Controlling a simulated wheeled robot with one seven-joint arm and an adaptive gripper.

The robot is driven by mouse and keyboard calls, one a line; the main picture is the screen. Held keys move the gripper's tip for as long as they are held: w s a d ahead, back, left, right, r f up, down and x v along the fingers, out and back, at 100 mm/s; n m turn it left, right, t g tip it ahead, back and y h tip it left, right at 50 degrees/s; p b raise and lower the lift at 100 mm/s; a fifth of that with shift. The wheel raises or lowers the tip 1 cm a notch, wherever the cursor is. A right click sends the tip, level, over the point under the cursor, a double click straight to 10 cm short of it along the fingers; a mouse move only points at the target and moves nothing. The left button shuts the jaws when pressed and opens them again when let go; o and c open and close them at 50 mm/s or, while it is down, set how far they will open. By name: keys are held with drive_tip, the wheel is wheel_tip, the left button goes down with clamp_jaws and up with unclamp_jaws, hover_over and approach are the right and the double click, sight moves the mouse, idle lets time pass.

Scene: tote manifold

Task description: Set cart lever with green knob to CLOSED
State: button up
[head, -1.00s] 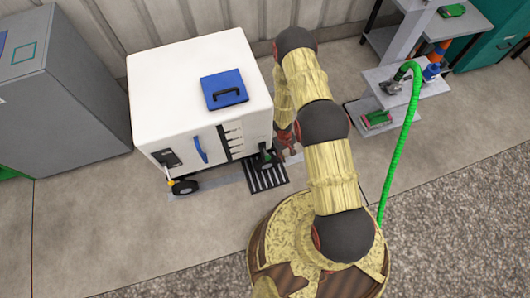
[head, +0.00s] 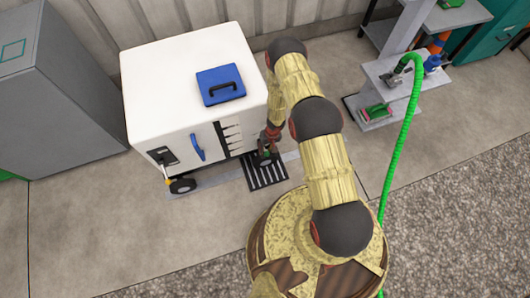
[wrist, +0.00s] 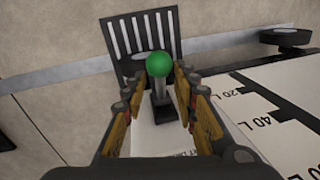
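The lever with the green knob (wrist: 159,65) stands out from a dark base on the white cart (head: 184,90). In the wrist view the knob sits between the fingers of my gripper (wrist: 152,82). The fingers are spread on both sides of it, with a gap at the left and a narrower one at the right. In the head view my gripper (head: 269,140) is low beside the cart's right side, near the floor grate; the knob is hard to make out there. Part of a label shows near the right finger, but I cannot read a CLOSED mark.
A black floor grate (head: 266,172) lies by the cart. A blue case (head: 221,85) rests on the cart top. A black scale (wrist: 265,108) with litre marks is beside the lever. A green hose (head: 402,150) hangs at the right by a grey shelf (head: 390,75). Open floor lies in front.

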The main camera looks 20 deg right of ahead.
drive_tip(key=shift+a+f+b, duration=0.2)
drive_tip(key=shift+f+b, duration=0.15)
drive_tip(key=shift+f, duration=0.8)
drive_tip(key=shift+c, duration=1)
drive_tip(key=c, duration=0.5)
clamp_jaws()
drive_tip(key=shift+d, duration=0.15)
